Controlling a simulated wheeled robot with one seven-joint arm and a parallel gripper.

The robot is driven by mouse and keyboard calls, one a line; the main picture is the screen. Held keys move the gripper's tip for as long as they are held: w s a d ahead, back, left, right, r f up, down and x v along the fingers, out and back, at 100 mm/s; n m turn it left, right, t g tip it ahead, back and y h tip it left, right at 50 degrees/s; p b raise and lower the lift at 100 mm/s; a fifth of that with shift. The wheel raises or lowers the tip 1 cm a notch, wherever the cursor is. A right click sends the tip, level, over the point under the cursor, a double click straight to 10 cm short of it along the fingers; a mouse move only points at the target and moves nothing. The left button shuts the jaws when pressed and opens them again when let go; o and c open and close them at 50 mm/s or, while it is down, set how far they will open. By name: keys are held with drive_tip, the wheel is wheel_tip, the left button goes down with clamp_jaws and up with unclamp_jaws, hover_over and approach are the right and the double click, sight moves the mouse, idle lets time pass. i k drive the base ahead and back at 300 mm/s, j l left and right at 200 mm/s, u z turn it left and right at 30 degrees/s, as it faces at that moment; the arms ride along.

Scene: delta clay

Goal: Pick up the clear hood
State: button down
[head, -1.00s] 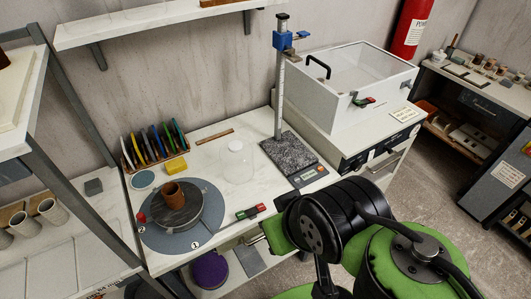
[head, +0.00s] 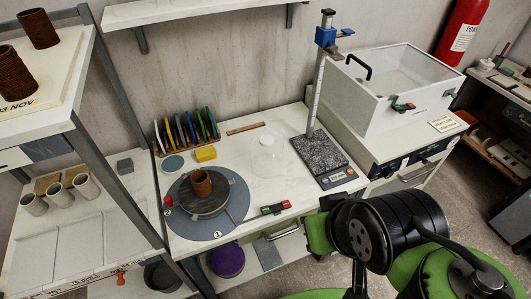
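A clear hood (head: 268,163), see-through with a white round top, stands upright on the white worktop, between the yellow block and the grey stone slab. Its clear walls are faint against the worktop. My green and black arm fills the lower right, in front of the bench. My gripper itself does not show, so I cannot see its fingers or whether it holds anything.
A turntable (head: 205,205) bearing a brown clay cup (head: 202,182) is left of the hood. A stone-based stand (head: 318,152) with a tall post rises to its right. A red-green switch (head: 275,208) lies in front. A white box (head: 395,90) with a clear lid stands at right.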

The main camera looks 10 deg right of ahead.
sight(267, 150)
drive_tip(key=i+l+u, duration=0.15)
drive_tip(key=u, duration=0.35)
drive_tip(key=i+l+u, duration=0.1)
drive_tip(key=u, duration=0.4)
drive_tip(key=l+u, duration=0.35)
drive_tip(key=u, duration=0.15)
drive_tip(key=i+l, duration=0.05)
